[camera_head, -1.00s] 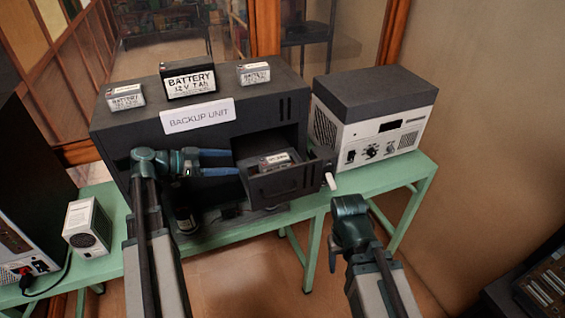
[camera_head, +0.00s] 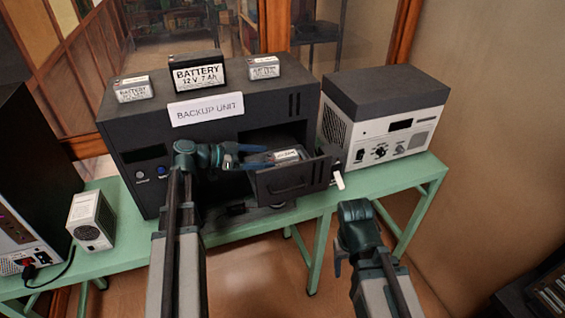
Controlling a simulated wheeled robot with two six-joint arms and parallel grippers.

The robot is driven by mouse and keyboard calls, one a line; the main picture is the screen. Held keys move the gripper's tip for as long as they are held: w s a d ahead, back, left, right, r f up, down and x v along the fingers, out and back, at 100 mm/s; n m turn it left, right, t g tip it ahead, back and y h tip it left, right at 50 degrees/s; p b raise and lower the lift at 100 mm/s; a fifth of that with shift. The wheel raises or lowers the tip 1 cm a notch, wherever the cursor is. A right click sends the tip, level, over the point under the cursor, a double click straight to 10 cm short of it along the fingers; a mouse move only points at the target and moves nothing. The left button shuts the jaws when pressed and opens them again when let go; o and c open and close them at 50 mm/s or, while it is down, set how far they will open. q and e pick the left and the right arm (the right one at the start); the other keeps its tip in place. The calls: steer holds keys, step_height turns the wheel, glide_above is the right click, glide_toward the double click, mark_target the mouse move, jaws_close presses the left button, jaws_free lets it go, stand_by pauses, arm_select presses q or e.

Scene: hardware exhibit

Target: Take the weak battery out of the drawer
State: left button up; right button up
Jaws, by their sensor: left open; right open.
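The drawer (camera_head: 290,180) of the dark backup unit (camera_head: 258,112) is pulled out, its front facing me. A grey battery with a pale label (camera_head: 287,155) sits inside it, its lower part hidden by the drawer front. My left gripper (camera_head: 268,158) is open, its blue fingers pointing right at the left end of this battery, over the drawer's left side. I cannot tell whether the fingers touch the battery. My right gripper (camera_head: 338,264) is open and empty, low in front of the table, to the right of and below the drawer.
A large battery (camera_head: 197,76) and two smaller ones (camera_head: 134,90) (camera_head: 263,68) stand on the unit. A white lever (camera_head: 338,180) sticks out right of the drawer. A white-and-grey device (camera_head: 385,125) stands right, a small white box (camera_head: 91,220) left on the green table (camera_head: 130,258).

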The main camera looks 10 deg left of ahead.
mark_target(277, 156)
arm_select(q)
steer(key=b+x, duration=0.1)
steer(key=x, duration=0.4)
steer(key=shift+w+a, duration=0.1)
steer(key=shift+a, duration=0.05)
jaws_close()
stand_by(0.4)
